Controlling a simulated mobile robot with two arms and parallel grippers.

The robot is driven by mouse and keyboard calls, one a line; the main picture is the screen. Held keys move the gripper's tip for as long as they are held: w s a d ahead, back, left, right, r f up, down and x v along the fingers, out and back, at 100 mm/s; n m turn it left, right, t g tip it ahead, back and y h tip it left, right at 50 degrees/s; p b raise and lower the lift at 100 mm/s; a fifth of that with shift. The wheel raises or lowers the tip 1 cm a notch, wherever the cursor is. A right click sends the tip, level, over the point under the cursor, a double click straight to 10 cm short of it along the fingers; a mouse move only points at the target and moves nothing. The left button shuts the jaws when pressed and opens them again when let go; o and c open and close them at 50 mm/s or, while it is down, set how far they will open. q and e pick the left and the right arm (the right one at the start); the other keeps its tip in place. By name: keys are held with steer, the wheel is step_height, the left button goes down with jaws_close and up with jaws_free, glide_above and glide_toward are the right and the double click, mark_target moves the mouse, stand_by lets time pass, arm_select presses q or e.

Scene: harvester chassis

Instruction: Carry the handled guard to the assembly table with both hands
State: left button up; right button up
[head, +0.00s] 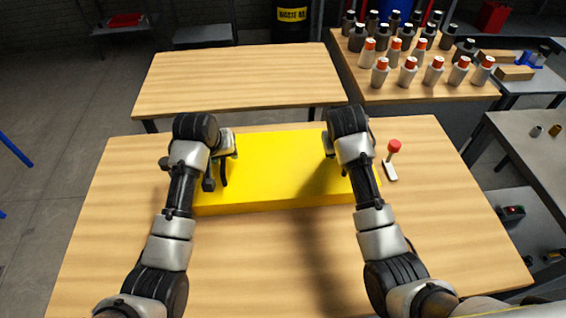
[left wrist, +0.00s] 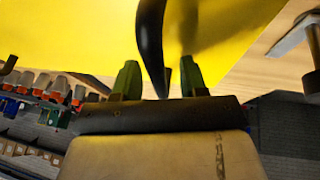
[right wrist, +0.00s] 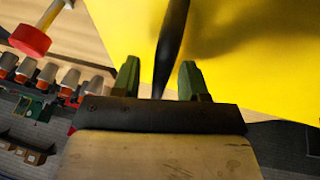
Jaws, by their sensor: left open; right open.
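The handled guard (head: 275,170) is a long yellow block lying on the wooden table in front of me. Its dark curved handle (left wrist: 151,40) shows in the left wrist view, between the two green fingertips of my left gripper (left wrist: 155,80). A second dark handle (right wrist: 170,45) shows in the right wrist view, between the fingertips of my right gripper (right wrist: 159,80). Both grippers are open, with gaps beside the handles. In the head view, my left gripper (head: 222,160) is over the guard's left end; my right gripper is mostly hidden behind its own arm over the right end.
A clear wooden table (head: 235,80) stands behind, across a narrow gap. A red-knobbed lever (head: 393,147) stands right of the guard. Several bottles (head: 408,72) crowd a table at the back right. A grey bench (head: 540,135) is at the right.

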arm_select(q)
jaws_close()
arm_select(e)
jaws_close()
stand_by(1.1)
arm_select(q)
steer(key=shift+w+r, duration=0.2)
steer(key=shift+r, duration=0.05)
arm_select(e)
steer(key=shift+w+r, duration=0.2)
steer(key=shift+r, duration=0.05)
